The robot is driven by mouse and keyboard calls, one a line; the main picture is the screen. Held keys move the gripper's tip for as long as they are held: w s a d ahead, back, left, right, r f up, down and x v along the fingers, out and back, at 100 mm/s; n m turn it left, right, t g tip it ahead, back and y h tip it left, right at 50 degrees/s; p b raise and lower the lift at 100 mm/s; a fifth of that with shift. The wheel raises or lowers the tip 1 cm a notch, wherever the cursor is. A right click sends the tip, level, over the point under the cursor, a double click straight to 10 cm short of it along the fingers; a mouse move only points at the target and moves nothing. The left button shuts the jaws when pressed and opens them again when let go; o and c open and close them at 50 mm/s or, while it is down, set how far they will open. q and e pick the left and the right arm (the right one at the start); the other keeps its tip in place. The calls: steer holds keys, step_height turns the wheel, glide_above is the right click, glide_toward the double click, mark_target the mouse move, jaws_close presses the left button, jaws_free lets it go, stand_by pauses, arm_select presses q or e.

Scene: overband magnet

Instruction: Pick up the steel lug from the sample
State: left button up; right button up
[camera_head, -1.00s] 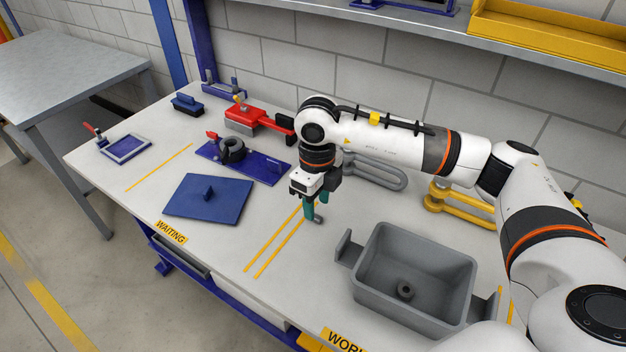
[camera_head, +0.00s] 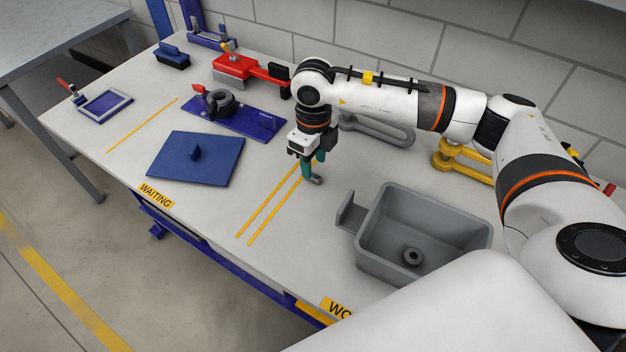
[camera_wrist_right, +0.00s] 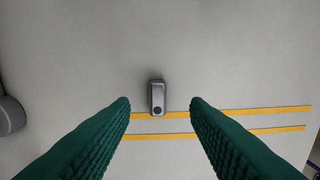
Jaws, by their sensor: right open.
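The steel lug (camera_wrist_right: 157,95) is a small grey rounded bar with a dark hole near one end. It lies on the white bench top beside a yellow line. In the head view the lug (camera_head: 316,181) shows just by the fingertips. My right gripper (camera_head: 310,172) points down over it, with green fingers. In the right wrist view the right gripper (camera_wrist_right: 160,103) is open, one finger on each side of the lug, with clear gaps. Whether the fingertips are down at the lug's height is hard to tell. My left gripper is not in view.
A grey bin (camera_head: 420,235) with a ring inside stands right of the gripper. A blue plate (camera_head: 195,160), a blue board with a dark ring (camera_head: 232,118) and a red tool (camera_head: 238,68) lie to the left. Grey (camera_head: 378,130) and yellow (camera_head: 465,165) looped parts lie behind.

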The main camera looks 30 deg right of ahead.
mark_target(313, 175)
steer(key=f+b, duration=0.2)
steer(key=f, duration=0.2)
steer(key=shift+w+f, duration=0.1)
steer(key=shift+w, duration=0.1)
steer(key=shift+c, duration=0.3)
jaws_close()
